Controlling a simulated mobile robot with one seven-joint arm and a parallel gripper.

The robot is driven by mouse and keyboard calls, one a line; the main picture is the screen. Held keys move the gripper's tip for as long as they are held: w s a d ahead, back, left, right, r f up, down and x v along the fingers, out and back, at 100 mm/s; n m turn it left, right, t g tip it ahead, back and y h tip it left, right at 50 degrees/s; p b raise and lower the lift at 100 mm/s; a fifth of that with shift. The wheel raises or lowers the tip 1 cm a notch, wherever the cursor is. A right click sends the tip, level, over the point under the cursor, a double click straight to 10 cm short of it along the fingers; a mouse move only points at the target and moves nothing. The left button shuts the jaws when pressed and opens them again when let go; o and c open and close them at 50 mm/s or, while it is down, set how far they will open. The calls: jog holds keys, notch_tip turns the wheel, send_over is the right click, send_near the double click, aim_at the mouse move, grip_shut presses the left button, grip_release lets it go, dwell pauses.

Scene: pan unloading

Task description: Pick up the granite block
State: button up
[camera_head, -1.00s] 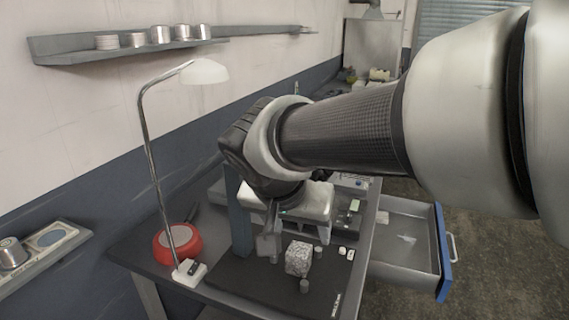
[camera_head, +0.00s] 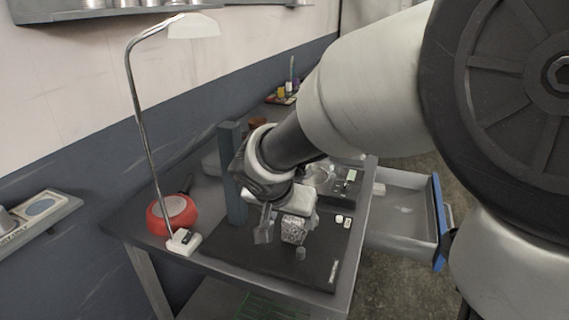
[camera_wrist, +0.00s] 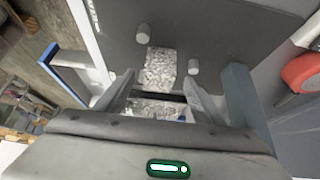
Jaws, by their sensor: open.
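The granite block (camera_head: 294,230) is a speckled grey-white block on the dark mat (camera_head: 225,247) on the bench. It also shows in the wrist view (camera_wrist: 160,68), just ahead of and between my fingertips. My gripper (camera_wrist: 160,88) is open, with a finger to each side of the block's line. In the head view one finger shows just left of the block, and the other is mostly hidden. I cannot tell whether either finger touches the block.
A small grey cylinder (camera_head: 300,253) stands close in front of the block. Another (camera_wrist: 193,67) is close beside it in the wrist view. A blue-grey post (camera_head: 232,175) rises left of my gripper. A lamp (camera_head: 183,241) and red pot (camera_head: 173,214) stand further left. An open drawer (camera_head: 408,215) juts right.

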aim_at(295, 220)
jog(key=x, duration=0.5)
jog(key=shift+w+d+r, duration=0.1)
jog(key=shift+w+d, duration=0.05)
jog(key=shift+r, duration=0.1)
grip_shut()
